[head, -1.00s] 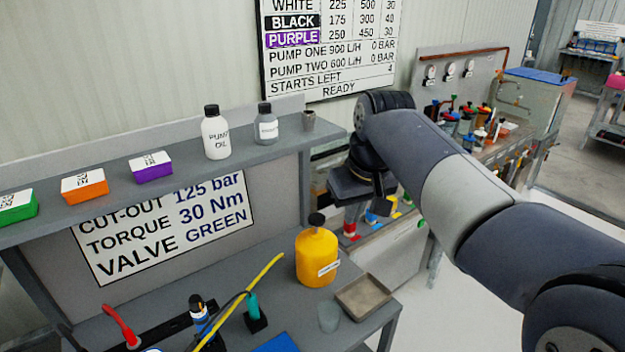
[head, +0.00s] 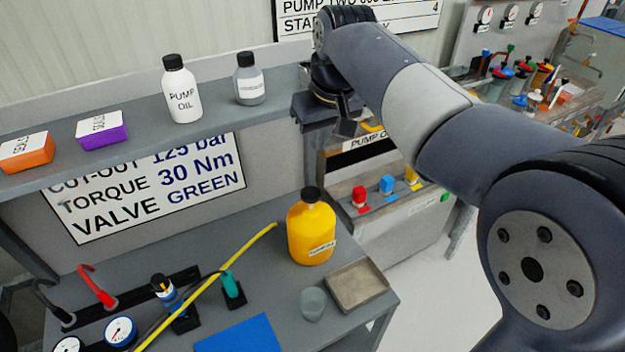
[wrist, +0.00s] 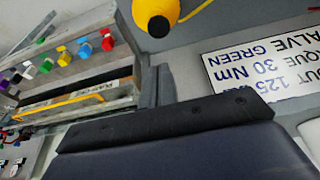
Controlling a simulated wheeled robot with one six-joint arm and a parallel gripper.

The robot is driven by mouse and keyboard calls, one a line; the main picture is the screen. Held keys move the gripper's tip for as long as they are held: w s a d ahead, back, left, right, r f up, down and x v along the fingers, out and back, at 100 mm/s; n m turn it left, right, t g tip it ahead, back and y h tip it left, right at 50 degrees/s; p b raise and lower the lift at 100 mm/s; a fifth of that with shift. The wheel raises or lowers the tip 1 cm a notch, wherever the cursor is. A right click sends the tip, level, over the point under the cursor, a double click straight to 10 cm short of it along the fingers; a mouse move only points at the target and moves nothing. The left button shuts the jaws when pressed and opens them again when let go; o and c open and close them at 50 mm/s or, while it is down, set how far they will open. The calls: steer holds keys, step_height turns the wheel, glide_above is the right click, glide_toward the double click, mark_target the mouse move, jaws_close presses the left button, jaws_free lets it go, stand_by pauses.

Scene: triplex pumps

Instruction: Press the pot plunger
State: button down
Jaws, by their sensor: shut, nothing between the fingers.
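My gripper (head: 318,120) is at the far end of my arm, near the right end of the grey upper shelf. It is shut and holds nothing. In the wrist view the dark gripper body (wrist: 165,130) fills the lower part, and its fingertips cannot be made out clearly. I cannot tell for sure which thing is the pot plunger. A yellow container (head: 311,235) with a black cap stands upright on the grey bench (head: 250,285), below and apart from my gripper. It also shows at the top of the wrist view (wrist: 172,10).
A tan tray (head: 357,286), a clear cup (head: 313,303), a yellow hose (head: 205,285) and a blue mat (head: 240,335) are on the bench. Bottles and boxes line the upper shelf (head: 140,155). A unit with coloured knobs (head: 387,185) stands behind. Bare floor (head: 430,260) shows at right.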

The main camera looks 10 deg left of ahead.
steer(key=shift+f, duration=0.1)
glide_toward(313, 194)
steer(key=w+f, duration=0.1)
steer(key=a+f, duration=0.1)
steer(key=f, duration=0.1)
steer(key=w+f, duration=0.1)
steer(key=shift+w+a+f+p, duration=0.3)
steer(key=shift+a+f+p, duration=0.05)
steer(key=shift+f+p, duration=0.05)
steer(key=shift+f, duration=0.7)
steer(key=shift+f, duration=0.1)
steer(key=shift+s+f+b, duration=0.1)
steer(key=shift+f+b, duration=0.95)
steer(key=shift+f, duration=0.65)
